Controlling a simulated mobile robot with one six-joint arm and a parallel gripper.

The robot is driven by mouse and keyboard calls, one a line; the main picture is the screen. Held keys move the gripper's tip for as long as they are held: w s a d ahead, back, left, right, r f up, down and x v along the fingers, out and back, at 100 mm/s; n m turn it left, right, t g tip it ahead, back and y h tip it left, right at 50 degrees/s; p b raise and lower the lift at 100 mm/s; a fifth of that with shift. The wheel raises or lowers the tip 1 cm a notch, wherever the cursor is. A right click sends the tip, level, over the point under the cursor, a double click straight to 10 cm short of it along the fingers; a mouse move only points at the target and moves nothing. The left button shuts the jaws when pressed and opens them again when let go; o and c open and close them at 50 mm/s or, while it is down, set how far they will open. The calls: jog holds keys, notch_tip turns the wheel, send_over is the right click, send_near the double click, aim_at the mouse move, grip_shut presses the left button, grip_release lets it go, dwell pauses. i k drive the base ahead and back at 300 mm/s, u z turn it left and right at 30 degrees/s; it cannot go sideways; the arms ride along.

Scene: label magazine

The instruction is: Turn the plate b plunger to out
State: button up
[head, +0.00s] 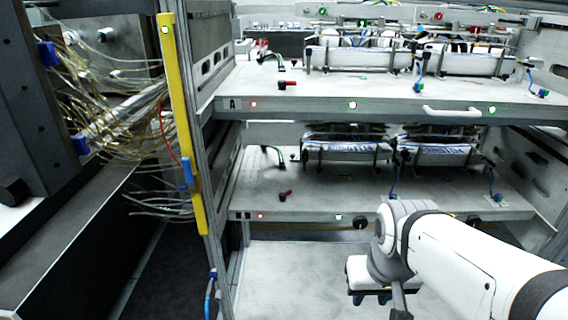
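Plate B (330,188) is the lower grey shelf, marked with a dark label at its front left edge. A small red-handled lever (286,195) with a dark end stands on its left part. A round black knob (361,223) sits at the plate's front edge, just left of my arm; a second dark knob (474,220) shows farther right. I cannot tell for sure which of these is the plunger, nor its setting. My gripper (371,298) is partly seen at the bottom, below and in front of plate B, apart from it. Its finger opening is not clear.
Plate A (330,103) lies above, with a white front handle (452,111) and a similar red lever (287,84). Label cassettes (347,152) stand on plate B's rear. A yellow post (181,120) and loose wires (115,125) are at left. Below plate B is open room.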

aim_at(283, 195)
jog(key=z, duration=0.2)
jog(key=i, duration=0.9)
jog(key=u, duration=0.25)
